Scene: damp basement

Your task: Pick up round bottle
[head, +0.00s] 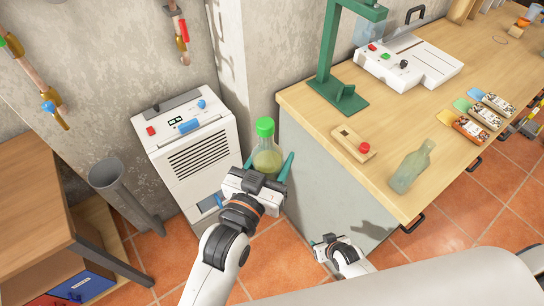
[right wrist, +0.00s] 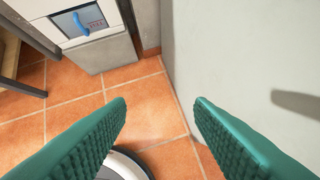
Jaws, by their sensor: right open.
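A round clear bottle (head: 267,161) with a green cap and yellowish-green contents shows upright in the head view, left of the counter. My left gripper (head: 268,166) has its green fingers on both sides of the bottle body and holds it in the air. The gripper body hides the bottle's lower end. My right gripper (head: 322,247) is lower, beside the cabinet's side panel. In the right wrist view its green fingers (right wrist: 160,115) are wide apart with only floor between them. The bottle is not in the right wrist view.
The wooden counter (head: 300,102) carries a green stand (head: 348,98), a white device (head: 420,63), a wooden block with a red knob (head: 350,143), and a clear glass bottle (head: 412,168) near its front edge. A white appliance (head: 188,150) and grey tube (head: 122,190) stand left. The tiled floor (head: 160,262) is partly open.

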